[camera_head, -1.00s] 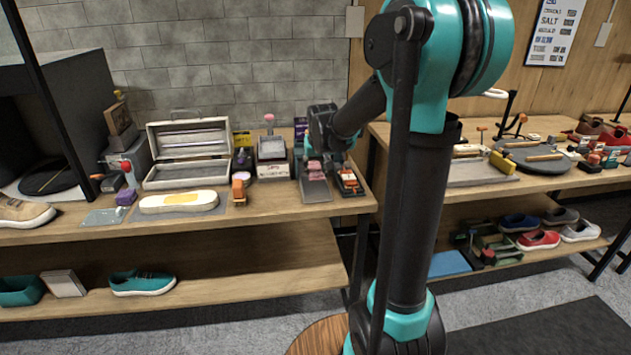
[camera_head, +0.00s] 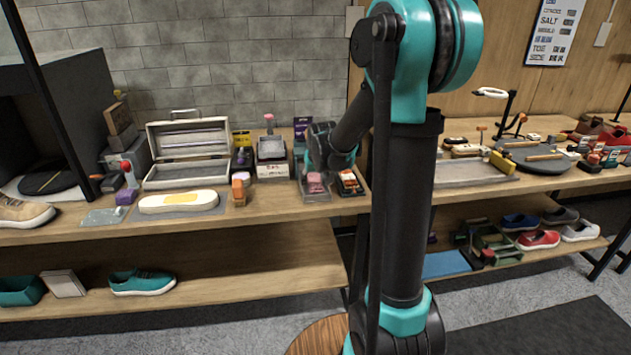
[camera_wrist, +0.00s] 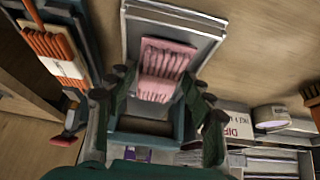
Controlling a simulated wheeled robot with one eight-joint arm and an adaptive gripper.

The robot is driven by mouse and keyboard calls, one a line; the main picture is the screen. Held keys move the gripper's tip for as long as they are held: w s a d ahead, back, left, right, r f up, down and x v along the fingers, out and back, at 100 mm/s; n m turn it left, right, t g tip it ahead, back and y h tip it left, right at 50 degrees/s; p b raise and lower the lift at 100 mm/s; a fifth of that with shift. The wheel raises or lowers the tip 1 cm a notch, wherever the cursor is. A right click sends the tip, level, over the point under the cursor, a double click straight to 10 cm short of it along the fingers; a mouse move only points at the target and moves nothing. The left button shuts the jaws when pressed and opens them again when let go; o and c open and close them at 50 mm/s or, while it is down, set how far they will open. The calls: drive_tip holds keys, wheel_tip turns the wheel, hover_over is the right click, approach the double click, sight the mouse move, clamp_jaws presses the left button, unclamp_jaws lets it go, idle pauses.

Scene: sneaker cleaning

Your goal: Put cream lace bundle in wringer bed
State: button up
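A pink, ribbed lace bundle (camera_wrist: 165,70) lies on a grey tray-like bed (camera_wrist: 205,25), with a teal frame (camera_wrist: 180,130) at its lower end in the wrist view. I take this as the wringer bed. In the head view the bundle (camera_head: 316,183) is on the front part of the bed (camera_head: 316,198). The bundle looks pink, and I see no clearly cream one. My gripper (camera_wrist: 157,80) is over the bed, its fingers apart on either side of the bundle's lower end, with gaps visible. It also shows in the head view (camera_head: 322,168), where its fingers are unclear.
An orange lace bundle with a pale band (camera_wrist: 55,50) lies on a dark tray beside the bed. A labelled white box (camera_wrist: 235,122) and a divided box (camera_wrist: 270,160) stand on the other side. An open case (camera_head: 187,165) is further left. Bare wood lies before the bed.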

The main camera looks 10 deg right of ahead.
drive_tip(key=shift+o, duration=0.4)
drive_tip(key=v, duration=1.2)
drive_tip(key=s+d+f, duration=0.2)
drive_tip(key=s+f, duration=0.6)
drive_tip(key=s, duration=0.4)
drive_tip(key=s+d+f+g, duration=0.1)
drive_tip(key=s+d+f, duration=0.1)
drive_tip(key=s+f, duration=0.6)
drive_tip(key=s, duration=0.4)
drive_tip(key=shift+s+f+g, duration=0.3)
drive_tip(key=shift+s+f, duration=0.05)
